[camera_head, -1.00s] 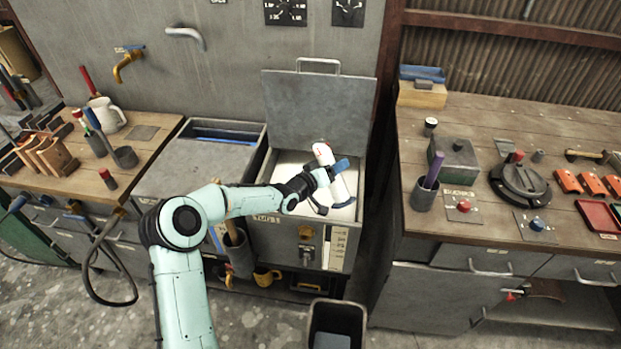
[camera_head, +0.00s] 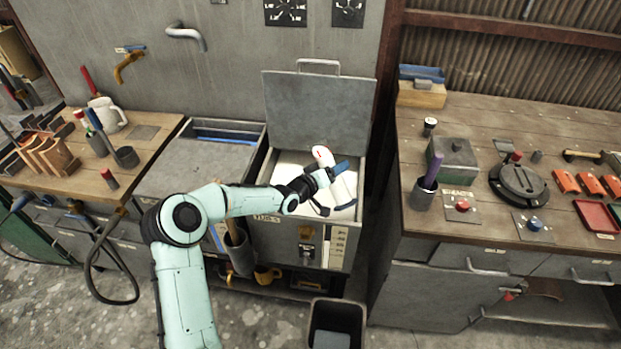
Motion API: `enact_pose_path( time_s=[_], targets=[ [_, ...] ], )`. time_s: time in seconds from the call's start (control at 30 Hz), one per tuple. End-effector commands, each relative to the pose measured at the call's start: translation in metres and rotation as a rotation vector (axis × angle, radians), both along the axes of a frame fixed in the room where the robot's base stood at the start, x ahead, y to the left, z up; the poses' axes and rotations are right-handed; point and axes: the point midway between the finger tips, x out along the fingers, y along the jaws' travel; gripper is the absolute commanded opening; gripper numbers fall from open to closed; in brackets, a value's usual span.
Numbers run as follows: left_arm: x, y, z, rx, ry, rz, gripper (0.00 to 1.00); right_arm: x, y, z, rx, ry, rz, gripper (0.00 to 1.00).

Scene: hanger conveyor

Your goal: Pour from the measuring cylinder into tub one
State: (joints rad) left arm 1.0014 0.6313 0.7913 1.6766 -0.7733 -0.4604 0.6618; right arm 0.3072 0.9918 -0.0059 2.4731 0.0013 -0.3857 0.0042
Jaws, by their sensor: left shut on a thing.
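The measuring cylinder (camera_head: 323,156) is white with a red mark near its top end. My left gripper (camera_head: 330,181) is shut on it and holds it over the open mouth of tub one (camera_head: 301,225). The cylinder looks tilted; the gripper hides much of it, and I cannot see any liquid leaving it. Tub one is a grey box with its lid (camera_head: 318,110) standing up at the back and a pale inside. My right gripper is not in view.
A second tub (camera_head: 190,165) with its lid mostly covering it stands left of tub one. A dark bin (camera_head: 338,318) stands on the floor in front. Workbenches with tools flank both sides. The raised lid stands close behind the gripper.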

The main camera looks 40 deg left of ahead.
Motion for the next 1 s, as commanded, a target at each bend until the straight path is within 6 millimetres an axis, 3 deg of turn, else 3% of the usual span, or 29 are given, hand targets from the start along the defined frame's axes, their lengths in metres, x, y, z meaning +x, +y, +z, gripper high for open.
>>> enact_pose_path(
  time_s=[1.0],
  targets=[
    [0.000, -0.005, -0.002, -0.097, 0.020, 0.000, 0.00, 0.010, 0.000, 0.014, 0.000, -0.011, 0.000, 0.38]
  ],
)
